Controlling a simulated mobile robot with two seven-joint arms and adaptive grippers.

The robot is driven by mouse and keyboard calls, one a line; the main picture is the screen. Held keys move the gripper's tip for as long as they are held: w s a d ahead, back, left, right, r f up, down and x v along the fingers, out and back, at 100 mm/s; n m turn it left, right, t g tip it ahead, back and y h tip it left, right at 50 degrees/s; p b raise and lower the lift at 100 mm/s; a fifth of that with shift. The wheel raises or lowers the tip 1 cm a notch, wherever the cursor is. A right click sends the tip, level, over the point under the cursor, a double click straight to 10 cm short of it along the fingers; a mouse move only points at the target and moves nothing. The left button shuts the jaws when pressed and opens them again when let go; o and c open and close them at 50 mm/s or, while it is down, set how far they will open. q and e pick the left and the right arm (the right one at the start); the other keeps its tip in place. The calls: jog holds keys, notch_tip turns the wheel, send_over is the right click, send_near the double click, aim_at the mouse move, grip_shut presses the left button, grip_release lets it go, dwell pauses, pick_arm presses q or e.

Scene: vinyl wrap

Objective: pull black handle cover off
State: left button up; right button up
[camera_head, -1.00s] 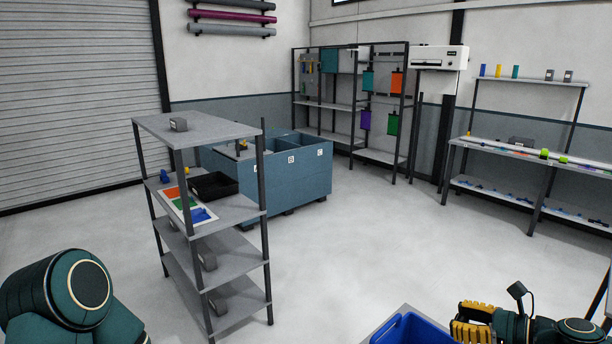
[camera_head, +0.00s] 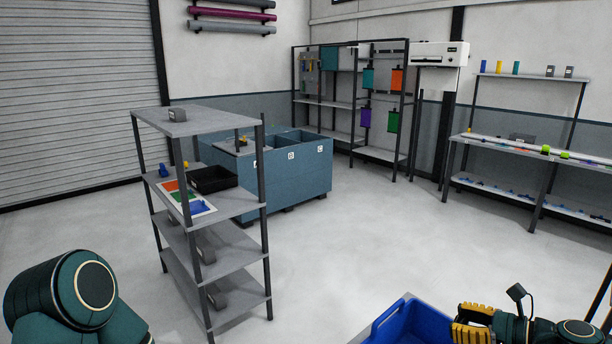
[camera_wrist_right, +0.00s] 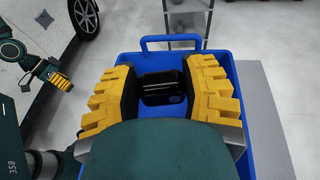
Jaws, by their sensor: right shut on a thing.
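A glossy black piece (camera_wrist_right: 162,88), which looks like the black handle cover, is between the yellow fingers of my right gripper (camera_wrist_right: 165,77) in the right wrist view. The fingers are shut on it, above a blue bin (camera_wrist_right: 216,150). The head view shows my right gripper (camera_head: 472,325) at the lower right, beside the blue bin (camera_head: 426,322); the black piece cannot be made out there. My left gripper (camera_wrist_right: 60,81) shows small at the left of the right wrist view; its jaw opening cannot be told. The head view shows only my left arm's joint, not its gripper.
A grey shelf rack (camera_head: 238,204) with a black tray (camera_head: 212,180) stands left of centre. Blue compartment bins (camera_head: 292,182) are behind it. A car wheel (camera_wrist_right: 85,18) shows at the upper left of the right wrist view. The floor between rack and workbench is clear.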

jog(key=o, duration=1.3)
jog(key=shift+d, duration=0.1)
jog(key=v, duration=1.2)
